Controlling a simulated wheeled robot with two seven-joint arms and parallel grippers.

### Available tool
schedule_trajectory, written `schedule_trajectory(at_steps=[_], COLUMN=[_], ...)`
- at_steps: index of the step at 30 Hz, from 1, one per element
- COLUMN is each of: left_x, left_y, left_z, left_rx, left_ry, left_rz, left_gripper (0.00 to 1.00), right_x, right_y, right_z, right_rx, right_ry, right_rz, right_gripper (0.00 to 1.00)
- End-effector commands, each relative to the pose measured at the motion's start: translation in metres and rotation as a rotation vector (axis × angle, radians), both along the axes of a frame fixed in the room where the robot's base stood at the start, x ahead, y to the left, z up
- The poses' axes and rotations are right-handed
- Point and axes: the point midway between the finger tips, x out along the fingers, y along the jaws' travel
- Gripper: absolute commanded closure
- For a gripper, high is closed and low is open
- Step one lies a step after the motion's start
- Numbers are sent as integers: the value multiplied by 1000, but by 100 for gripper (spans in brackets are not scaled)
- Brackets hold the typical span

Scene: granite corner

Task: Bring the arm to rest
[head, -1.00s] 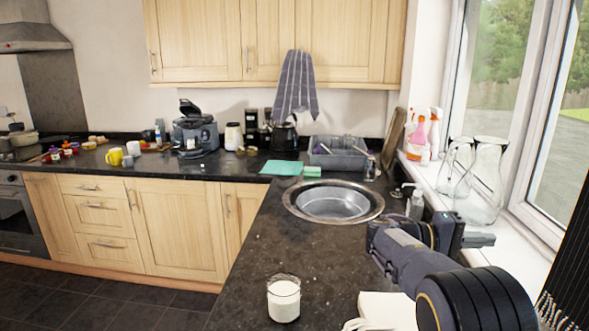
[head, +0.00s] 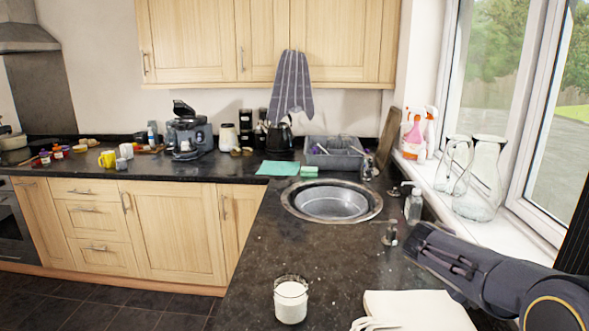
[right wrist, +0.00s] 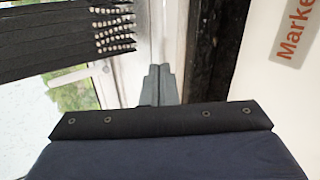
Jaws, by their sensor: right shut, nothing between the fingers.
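My right arm (head: 500,275) reaches in from the right edge of the head view, over the counter beside the window sill. Its hand end is beside the sink area, and I cannot make out the fingertips there. In the right wrist view my right gripper (right wrist: 158,84) shows two grey fingers closed together with nothing between them. It points towards the pale window frame. My left gripper is not in view.
Near the arm are a cream cloth bag (head: 420,312), a glass of white liquid (head: 291,300), the sink (head: 332,202), a soap bottle (head: 414,206) and glass jugs (head: 480,180) on the sill. Dark blind slats (right wrist: 60,40) hang close. The counter between glass and sink is clear.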

Motion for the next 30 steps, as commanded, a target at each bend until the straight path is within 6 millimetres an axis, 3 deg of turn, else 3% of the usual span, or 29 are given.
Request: schedule_trajectory(at_steps=[4,7,12,18,24,30], left_x=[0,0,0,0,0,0], left_y=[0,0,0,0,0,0], left_z=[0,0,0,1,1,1], left_rx=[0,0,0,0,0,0], left_ry=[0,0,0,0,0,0], left_rz=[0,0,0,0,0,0], left_gripper=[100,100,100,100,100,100], right_x=[-44,-80,-140,-194,-218,-222], right_y=[8,32,97,174,214,223], right_z=[-30,-51,-66,-68,-71,-72], right_rx=[276,513,892,1185,1302,1326], right_ry=[-36,-92,-255,-479,-622,-654], right_rz=[0,14,61,112,130,131], right_gripper=[100,100,100,100,100,100])
